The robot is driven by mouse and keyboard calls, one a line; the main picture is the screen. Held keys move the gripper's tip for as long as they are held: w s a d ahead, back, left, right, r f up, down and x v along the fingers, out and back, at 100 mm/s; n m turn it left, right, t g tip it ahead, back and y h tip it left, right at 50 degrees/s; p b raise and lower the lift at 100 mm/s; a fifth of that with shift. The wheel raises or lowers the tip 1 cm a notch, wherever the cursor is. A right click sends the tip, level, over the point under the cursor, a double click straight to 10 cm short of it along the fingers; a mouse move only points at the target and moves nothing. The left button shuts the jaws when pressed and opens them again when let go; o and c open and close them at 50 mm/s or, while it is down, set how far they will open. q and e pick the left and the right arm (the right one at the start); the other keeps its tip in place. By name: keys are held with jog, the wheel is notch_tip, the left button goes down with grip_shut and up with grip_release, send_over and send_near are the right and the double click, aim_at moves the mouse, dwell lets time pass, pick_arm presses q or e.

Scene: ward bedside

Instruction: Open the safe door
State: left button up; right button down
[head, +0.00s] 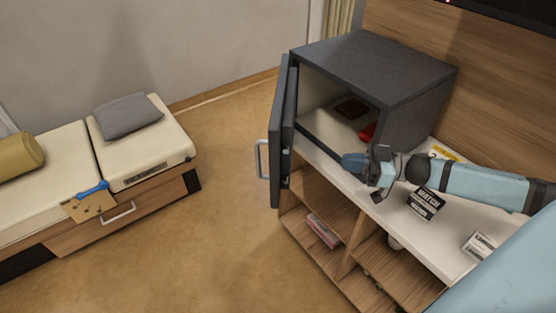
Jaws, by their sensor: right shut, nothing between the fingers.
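The dark grey safe (378,64) stands on the white-topped wooden cabinet. Its door (282,130) is swung wide open on the left side, with a light grey handle (262,159) on its outer face. Inside the safe are a dark brown item (351,107) and a red item (367,132), partly hidden by the safe's side wall. My right gripper (356,162) is shut and empty, in front of the safe's opening at its lower front edge, to the right of the door and apart from it. My left gripper does not show.
A black box with white lettering (425,204) and a white box (480,245) are on the cabinet top (443,230). Open shelves below hold books (323,231). A bed with a grey pillow (129,116) stands at left. The floor between is clear.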

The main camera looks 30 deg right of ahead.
pick_arm(q)
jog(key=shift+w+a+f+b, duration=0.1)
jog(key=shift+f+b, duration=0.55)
jog(key=shift+b, duration=0.25)
pick_arm(e)
send_near(259, 152)
jog(key=a, duration=0.1)
jog(key=a+r, duration=0.2)
jog(key=shift+s+r+n+g+y, duration=0.15)
jog(key=shift+s+n+g+y, duration=0.15)
jog(key=shift+g, duration=0.1)
